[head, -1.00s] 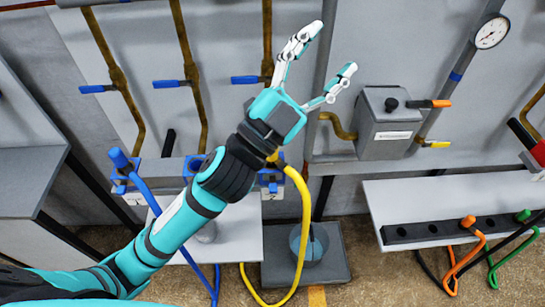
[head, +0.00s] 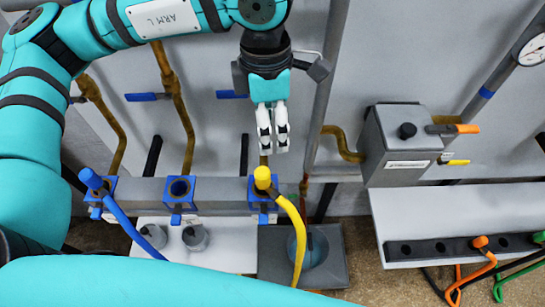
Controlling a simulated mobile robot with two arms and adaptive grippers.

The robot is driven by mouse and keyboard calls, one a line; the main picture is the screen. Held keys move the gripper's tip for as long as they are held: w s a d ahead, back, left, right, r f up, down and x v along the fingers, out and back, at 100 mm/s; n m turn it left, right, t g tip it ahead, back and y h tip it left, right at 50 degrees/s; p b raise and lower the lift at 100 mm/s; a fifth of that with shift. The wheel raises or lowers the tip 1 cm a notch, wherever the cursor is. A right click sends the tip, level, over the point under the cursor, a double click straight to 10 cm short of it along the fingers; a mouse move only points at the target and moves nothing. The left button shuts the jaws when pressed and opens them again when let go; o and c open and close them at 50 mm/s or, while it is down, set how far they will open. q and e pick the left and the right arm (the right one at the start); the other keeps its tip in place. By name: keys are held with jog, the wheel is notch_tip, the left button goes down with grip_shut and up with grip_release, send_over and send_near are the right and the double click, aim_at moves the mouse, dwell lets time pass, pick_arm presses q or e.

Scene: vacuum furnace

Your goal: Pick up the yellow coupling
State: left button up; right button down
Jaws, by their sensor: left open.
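The yellow coupling (head: 263,178) is a short yellow cap on top of a yellow hose (head: 299,238). It sits upright at the right-hand blue socket (head: 257,193) of a grey rail, and the hose curves down to the right from it. My left gripper (head: 273,148) points down just above the coupling in the picture, its white fingertips a small gap above it. The fingers look close together, seen nearly edge-on, with nothing between them. My right gripper is not in view.
A blue coupling (head: 91,178) with a blue hose stands at the left socket; the middle socket (head: 179,188) is empty. A grey box (head: 399,145) with an orange-handled valve is on the right. A white shelf (head: 450,205) holds a black rack with orange and green couplings.

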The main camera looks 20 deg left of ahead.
pick_arm(q)
jog(key=p, duration=0.3)
send_over(263, 171)
jog(key=f, duration=0.7)
jog(key=shift+s+d+f, duration=0.3)
jog(key=shift+d+f, duration=0.05)
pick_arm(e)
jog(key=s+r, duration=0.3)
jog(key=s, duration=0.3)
pick_arm(q)
jog(key=f, duration=0.2)
jog(key=shift+w+f+p, duration=0.25)
jog(key=shift+f+p, duration=0.1)
jog(key=shift+p, duration=0.05)
jog(key=shift+s+f, duration=0.1)
jog(key=shift+f, duration=0.45)
jog(key=shift+a+f+p, duration=0.1)
jog(key=shift+f+p, duration=0.15)
jog(key=shift+p, duration=0.25)
jog(key=f, duration=0.1)
jog(key=f+p, duration=0.1)
jog(key=f, duration=0.1)
jog(key=f+p, duration=0.1)
jog(key=shift+a+f, duration=0.2)
jog(key=shift+a, duration=0.1)
jog(key=shift+f, duration=0.1)
jog(key=c, duration=0.7)
grip_shut()
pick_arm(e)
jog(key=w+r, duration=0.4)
